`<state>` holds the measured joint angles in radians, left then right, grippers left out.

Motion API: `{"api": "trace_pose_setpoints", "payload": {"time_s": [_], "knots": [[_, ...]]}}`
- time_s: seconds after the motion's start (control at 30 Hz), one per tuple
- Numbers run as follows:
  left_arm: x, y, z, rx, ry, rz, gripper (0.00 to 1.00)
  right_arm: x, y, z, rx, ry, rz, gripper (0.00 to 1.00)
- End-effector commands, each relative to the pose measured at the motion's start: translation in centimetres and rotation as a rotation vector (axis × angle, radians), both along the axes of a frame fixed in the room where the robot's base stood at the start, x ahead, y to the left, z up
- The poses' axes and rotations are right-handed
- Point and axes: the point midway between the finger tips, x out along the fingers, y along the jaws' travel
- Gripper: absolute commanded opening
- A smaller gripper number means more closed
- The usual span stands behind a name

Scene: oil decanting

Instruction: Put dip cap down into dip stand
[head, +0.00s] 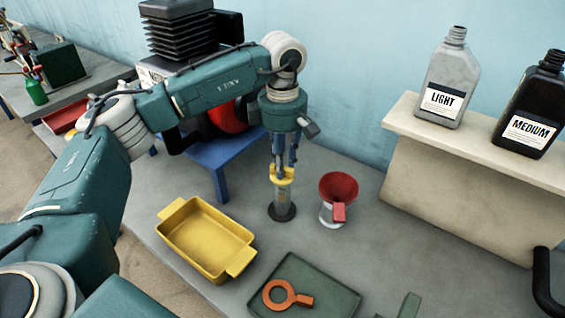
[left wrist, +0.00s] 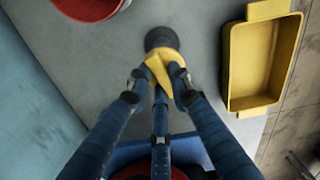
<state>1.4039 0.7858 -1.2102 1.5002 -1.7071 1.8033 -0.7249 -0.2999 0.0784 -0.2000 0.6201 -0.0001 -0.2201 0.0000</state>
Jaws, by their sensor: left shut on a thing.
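The yellow dip cap (head: 282,176) is in my left gripper (head: 283,168), which is shut on it and points straight down. The dip stand (head: 282,201), a clear grey upright tube on a round dark base, is directly below the cap. The cap is at the tube's top; I cannot tell whether it is seated. In the left wrist view the fingers (left wrist: 164,77) close around the cap (left wrist: 158,64), and the stand's dark base (left wrist: 160,37) shows just beyond it. The cap and fingers hide the tube there. My right gripper is not in view.
A red funnel (head: 338,187) on a pale container stands right of the stand. A yellow tray (head: 205,240) is to the left. A green tray (head: 330,284) with an orange ring tool (head: 280,295) is in front. Bottles labelled LIGHT (head: 445,82) and MEDIUM (head: 529,109) stand on a shelf.

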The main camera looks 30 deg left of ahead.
Motion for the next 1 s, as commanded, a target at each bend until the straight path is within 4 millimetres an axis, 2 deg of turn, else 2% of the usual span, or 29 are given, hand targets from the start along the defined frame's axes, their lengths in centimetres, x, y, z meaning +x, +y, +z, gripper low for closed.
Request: {"api": "trace_pose_setpoints", "payload": {"time_s": [0.9,0.93,1.0], "knots": [[0.0,0.0,-2.4,0.0,0.0,0.0,0.0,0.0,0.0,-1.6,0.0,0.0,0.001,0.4],[0.0,0.0,-2.4,0.0,-0.001,0.0,0.22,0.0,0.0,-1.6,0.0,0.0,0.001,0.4],[0.0,0.0,-2.3,0.0,-0.001,0.0,0.36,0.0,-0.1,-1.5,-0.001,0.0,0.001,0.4]]}}
